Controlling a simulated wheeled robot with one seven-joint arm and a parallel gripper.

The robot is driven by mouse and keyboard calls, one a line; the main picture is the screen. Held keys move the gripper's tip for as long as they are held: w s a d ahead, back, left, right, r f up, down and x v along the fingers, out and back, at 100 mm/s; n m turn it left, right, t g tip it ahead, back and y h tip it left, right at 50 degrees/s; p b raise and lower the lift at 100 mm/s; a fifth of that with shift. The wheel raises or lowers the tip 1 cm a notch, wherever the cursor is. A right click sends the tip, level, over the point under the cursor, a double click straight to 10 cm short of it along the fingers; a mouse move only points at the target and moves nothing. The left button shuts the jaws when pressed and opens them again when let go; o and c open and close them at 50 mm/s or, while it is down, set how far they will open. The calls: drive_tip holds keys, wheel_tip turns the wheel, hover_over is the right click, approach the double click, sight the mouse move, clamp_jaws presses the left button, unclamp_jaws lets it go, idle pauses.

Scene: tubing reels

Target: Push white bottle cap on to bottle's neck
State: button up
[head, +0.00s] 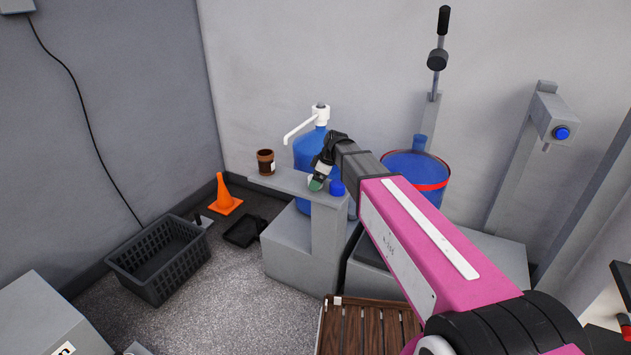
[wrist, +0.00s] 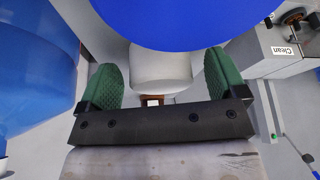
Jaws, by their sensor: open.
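In the head view a large blue bottle (head: 309,150) stands upright behind the grey ledge, with a white pump top with a side spout (head: 320,116) at its neck. My gripper (head: 317,183) is in front of the bottle, below the white top, beside a small blue rounded piece (head: 337,187). In the wrist view my gripper's green pads (wrist: 162,80) are spread apart. A white cylindrical piece (wrist: 160,68) shows between them, with gaps on both sides. A big blue rounded surface (wrist: 190,18) is above it; I cannot tell whether pads touch anything.
A brown jar (head: 265,162) stands on the grey ledge (head: 290,182) left of the bottle. A blue drum with a red rim (head: 425,172) is to the right. An orange cone (head: 225,195), a black basket (head: 160,262) and a wooden slatted crate (head: 365,325) are on the floor.

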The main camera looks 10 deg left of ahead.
drive_tip(key=c, duration=0.9)
drive_tip(key=shift+c, duration=0.2)
drive_tip(key=shift+r, duration=0.15)
